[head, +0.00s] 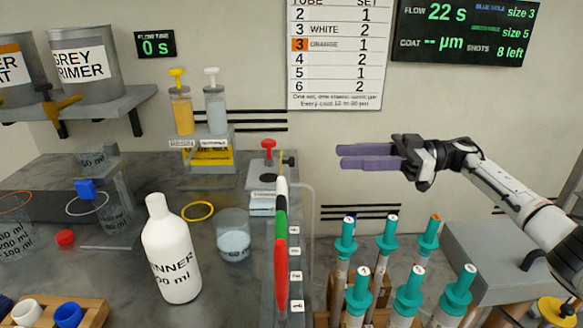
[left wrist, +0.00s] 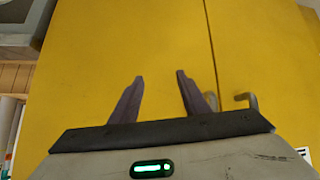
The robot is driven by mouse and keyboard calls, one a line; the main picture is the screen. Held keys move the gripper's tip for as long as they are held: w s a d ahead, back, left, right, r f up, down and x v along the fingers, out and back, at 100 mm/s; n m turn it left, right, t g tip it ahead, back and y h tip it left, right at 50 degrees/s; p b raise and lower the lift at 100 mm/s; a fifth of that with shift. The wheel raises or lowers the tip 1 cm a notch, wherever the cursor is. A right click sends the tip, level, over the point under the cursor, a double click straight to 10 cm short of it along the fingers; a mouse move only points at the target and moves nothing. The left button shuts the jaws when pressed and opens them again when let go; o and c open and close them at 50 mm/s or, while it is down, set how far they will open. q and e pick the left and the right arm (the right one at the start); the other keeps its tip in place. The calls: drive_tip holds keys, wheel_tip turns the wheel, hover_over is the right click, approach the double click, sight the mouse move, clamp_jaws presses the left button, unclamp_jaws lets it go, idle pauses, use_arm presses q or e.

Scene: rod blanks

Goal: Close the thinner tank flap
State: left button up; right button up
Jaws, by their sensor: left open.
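I cannot make out a thinner tank flap for certain in either view. In the head view a grey box with a red knob (head: 268,144) on top stands at the back of the bench, its label too small to read. A white thinner bottle (head: 172,255) stands upright in front of it to the left. My right gripper (head: 342,156) is in the air right of the box, touching nothing; its purple fingers lie close together in this view. My left gripper (left wrist: 160,76) shows only in the left wrist view, open and empty before yellow doors (left wrist: 100,60).
Bent handles (left wrist: 247,100) show on the yellow doors. A rack of teal-handled rods (head: 388,233) stands below my right gripper. A beaker (head: 233,238) and a yellow ring (head: 198,211) are on the bench. Cans (head: 88,60) sit on a shelf at left.

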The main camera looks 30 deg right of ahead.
drive_tip(key=f+x, duration=0.1)
drive_tip(key=x, duration=0.9)
drive_tip(key=shift+w+b, duration=0.4)
drive_tip(key=shift+w, duration=0.1)
drive_tip(key=shift+a+f, duration=0.15)
